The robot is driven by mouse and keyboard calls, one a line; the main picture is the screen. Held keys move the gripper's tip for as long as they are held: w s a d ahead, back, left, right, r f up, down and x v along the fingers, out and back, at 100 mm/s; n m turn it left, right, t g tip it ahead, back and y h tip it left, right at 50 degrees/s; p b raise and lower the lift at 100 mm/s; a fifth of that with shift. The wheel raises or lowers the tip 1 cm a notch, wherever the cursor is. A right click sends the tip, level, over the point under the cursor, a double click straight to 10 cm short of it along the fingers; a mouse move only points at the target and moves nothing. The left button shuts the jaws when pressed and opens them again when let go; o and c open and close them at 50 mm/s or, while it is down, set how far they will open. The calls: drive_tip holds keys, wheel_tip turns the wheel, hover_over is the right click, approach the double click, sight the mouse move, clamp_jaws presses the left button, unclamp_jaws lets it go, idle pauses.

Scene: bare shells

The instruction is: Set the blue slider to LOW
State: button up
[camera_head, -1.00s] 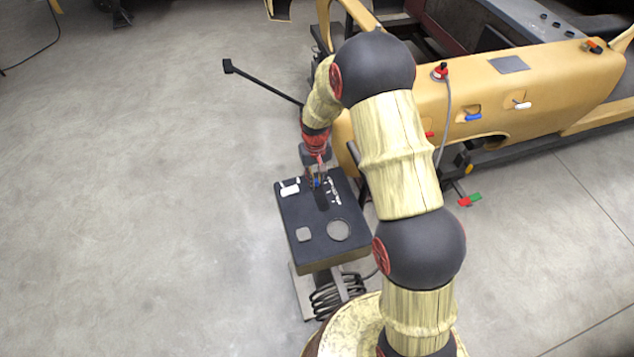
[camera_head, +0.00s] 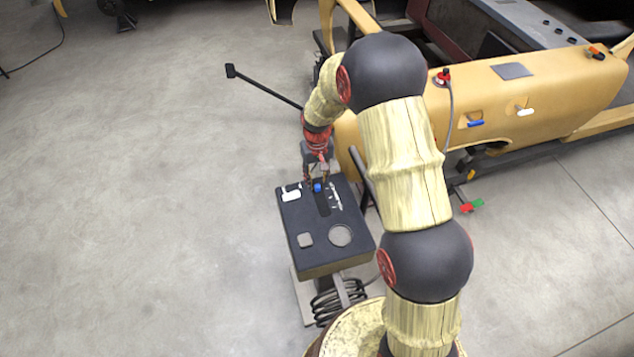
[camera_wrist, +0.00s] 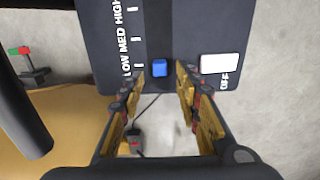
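The blue slider (camera_wrist: 160,68) sits at the near end of its dark slot on the dark control box (camera_wrist: 110,55) in the wrist view. It lines up with the tick beside the LOW label (camera_wrist: 126,66); MED and HIGH are farther up. The slider also shows in the head view (camera_head: 318,187), at the slot's far end. My gripper (camera_wrist: 161,82) is open and empty. Its two fingers are apart, one to each side just below the slider in the wrist view, with gaps around it. In the head view my gripper (camera_head: 317,182) is at the box's far edge.
A white switch (camera_wrist: 219,63) marked OFF lies right of the slider in the wrist view. A yellow car body (camera_head: 540,85) stands to the right.

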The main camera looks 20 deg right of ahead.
sight(317, 185)
wheel_tip(317, 185, up, 9)
idle(0.3)
drive_tip(key=shift+s, duration=0.1)
idle(0.4)
drive_tip(key=s+r+t+b, duration=0.2)
drive_tip(key=s+r, duration=0.3)
drive_tip(key=s, duration=0.5)
drive_tip(key=s+r+t+b, duration=0.1)
drive_tip(key=s+r+b, duration=0.3)
drive_tip(key=s, duration=0.6)
drive_tip(key=s+r+t+b, duration=0.2)
drive_tip(key=s+r, duration=0.4)
drive_tip(key=s, duration=0.4)
drive_tip(key=shift+s+r+t+b, duration=0.2)
drive_tip(key=shift+r+t+b, duration=0.1)
drive_tip(key=shift+r+b, duration=0.15)
